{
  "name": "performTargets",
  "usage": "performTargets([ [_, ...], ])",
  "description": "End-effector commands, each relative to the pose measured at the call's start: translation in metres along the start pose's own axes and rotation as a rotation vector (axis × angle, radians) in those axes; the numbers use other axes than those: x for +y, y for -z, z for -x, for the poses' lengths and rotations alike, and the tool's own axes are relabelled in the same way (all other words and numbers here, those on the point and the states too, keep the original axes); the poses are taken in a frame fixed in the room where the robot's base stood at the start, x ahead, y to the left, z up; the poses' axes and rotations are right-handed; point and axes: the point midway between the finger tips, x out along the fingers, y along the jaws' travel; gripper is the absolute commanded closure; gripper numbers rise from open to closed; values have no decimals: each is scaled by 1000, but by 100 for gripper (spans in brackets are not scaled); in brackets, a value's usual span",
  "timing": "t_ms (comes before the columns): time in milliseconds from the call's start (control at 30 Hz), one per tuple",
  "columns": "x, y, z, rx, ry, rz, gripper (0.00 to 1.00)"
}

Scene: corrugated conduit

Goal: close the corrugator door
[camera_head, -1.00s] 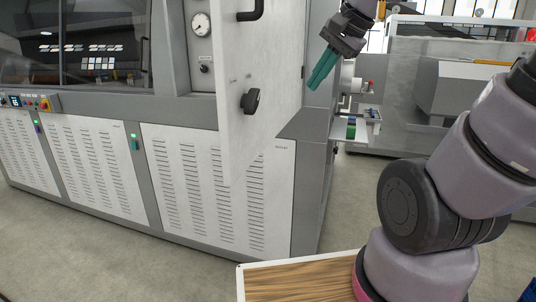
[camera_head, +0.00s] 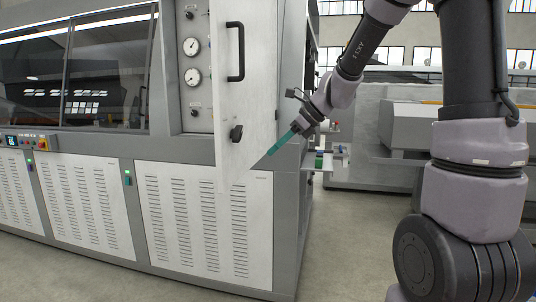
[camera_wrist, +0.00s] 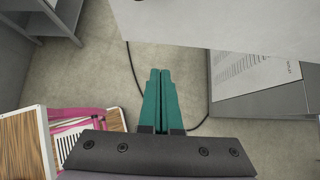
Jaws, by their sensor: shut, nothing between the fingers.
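The corrugator door (camera_head: 257,75) is a pale grey panel standing open, swung outward from the machine. It has a black bar handle (camera_head: 235,52) and a black knob (camera_head: 236,133) below it. Behind its left side, the opening shows a panel with gauges (camera_head: 192,61). My gripper (camera_head: 271,152) has teal fingers, shut and empty, just right of the door's lower part; I cannot tell whether they touch it. In the wrist view, the shut fingers (camera_wrist: 161,75) point over the floor, with a pale panel edge (camera_wrist: 215,25) beyond them.
The machine's vented lower cabinets (camera_head: 205,222) run along the left. A small shelf with coloured items (camera_head: 325,160) is right of my gripper. In the wrist view, a dark cable (camera_wrist: 133,70) lies on the floor and a pink-edged wooden item (camera_wrist: 75,118) is at lower left.

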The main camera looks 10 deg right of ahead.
Motion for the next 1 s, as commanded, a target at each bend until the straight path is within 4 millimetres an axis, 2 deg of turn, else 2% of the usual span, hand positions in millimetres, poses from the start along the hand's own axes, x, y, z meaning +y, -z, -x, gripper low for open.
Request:
performTargets([
  [400,2,-1,-87,2,-4,2,100],
  [500,1,-14,-97,0,-2,5,100],
  [700,1,-26,-108,1,-1,5,100],
  [1000,1,-28,-110,1,0,3,100],
])
